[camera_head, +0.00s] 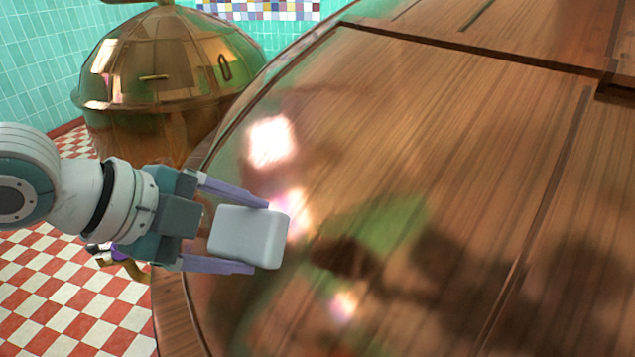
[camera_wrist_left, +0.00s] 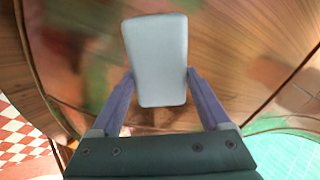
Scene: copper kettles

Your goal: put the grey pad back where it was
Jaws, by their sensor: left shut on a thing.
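The grey pad (camera_head: 248,236) is a pale, rounded block between the two purple fingers of my left gripper (camera_head: 262,236). My left gripper is shut on it, near the left edge of the wooden table in the head view. In the left wrist view the pad (camera_wrist_left: 158,60) stands out past the fingertips of the gripper (camera_wrist_left: 160,78). I cannot tell whether the pad touches the tabletop or is held just above it. My right gripper is not in view.
The glossy wooden table (camera_head: 440,130) fills the right side, with its bare top clear around the pad. A large copper kettle (camera_head: 150,70) stands behind the table at the upper left. The floor (camera_head: 60,300) is red and white checked.

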